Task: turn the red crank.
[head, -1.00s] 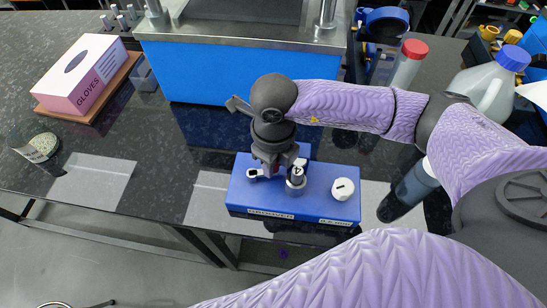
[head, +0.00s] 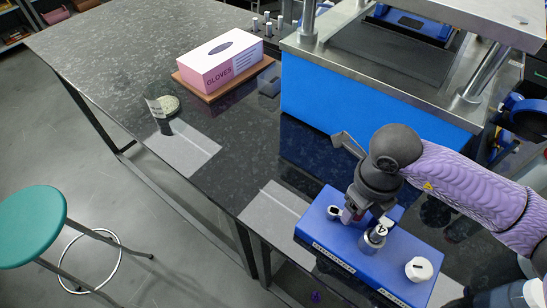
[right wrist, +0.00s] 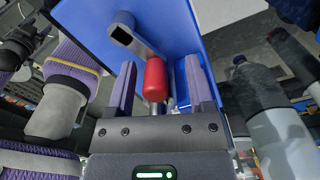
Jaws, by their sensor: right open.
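The red crank handle (right wrist: 155,80) shows in the right wrist view, standing between the two fingers of my right gripper (right wrist: 160,72). The fingers are open, one on each side, with a visible gap to the handle. In the head view my right gripper (head: 354,212) is low over the left part of the blue box (head: 318,233) and mostly hides the crank.
A metal knob (head: 373,238) and a white knob (head: 419,269) stand on the box, right of my gripper. A large blue press (head: 380,105) stands behind. A glove box (head: 220,62) lies further left. The bench (head: 120,60) is clear at the far left. A green stool (head: 32,226) stands on the floor.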

